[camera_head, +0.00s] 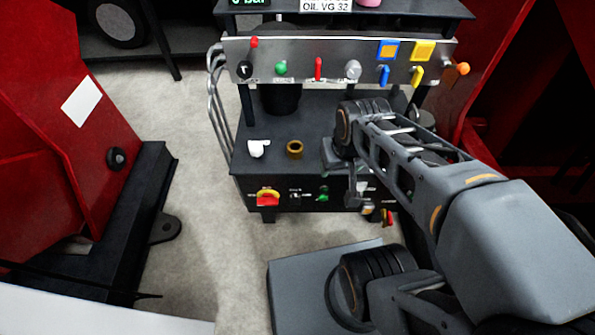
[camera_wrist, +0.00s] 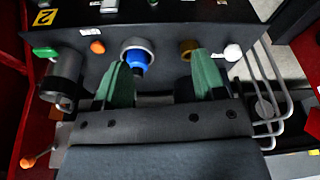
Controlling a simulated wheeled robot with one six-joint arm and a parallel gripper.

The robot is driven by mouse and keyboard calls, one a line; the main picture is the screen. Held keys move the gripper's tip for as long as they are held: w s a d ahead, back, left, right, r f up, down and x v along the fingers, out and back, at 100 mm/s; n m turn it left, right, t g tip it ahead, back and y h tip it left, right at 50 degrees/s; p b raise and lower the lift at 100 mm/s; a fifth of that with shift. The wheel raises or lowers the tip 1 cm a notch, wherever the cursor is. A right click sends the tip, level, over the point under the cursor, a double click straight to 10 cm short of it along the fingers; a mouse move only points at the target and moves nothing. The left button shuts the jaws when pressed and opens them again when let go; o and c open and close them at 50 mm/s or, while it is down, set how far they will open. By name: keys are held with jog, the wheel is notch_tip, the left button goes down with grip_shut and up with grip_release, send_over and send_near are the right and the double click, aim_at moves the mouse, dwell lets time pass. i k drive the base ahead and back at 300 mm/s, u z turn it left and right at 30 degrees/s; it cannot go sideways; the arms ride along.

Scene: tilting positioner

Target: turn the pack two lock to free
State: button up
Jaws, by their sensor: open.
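I cannot tell which fitting is the lock. My gripper (camera_wrist: 160,64) is open and empty, its green fingers apart. A blue knob in a grey ring (camera_wrist: 137,62) shows between the fingertips, nearer the left one. A brass ring (camera_wrist: 187,48) is near the right fingertip. No contact is clear. In the head view my arm hides this part of the shelf.
A grey cylinder (camera_wrist: 62,78) with a green handle (camera_wrist: 45,52) and an orange knob (camera_wrist: 97,47) are left in the wrist view. A white fitting (camera_head: 258,148) is on the shelf's left. A control panel (camera_head: 335,60) with coloured knobs stands above. Bent pipes (camera_head: 216,95) edge the pack.

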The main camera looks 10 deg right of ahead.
aim_at(295, 201)
jog(key=z, duration=0.85)
jog(key=k, duration=1.3)
jog(key=u, duration=0.85)
jog(key=i, duration=1)
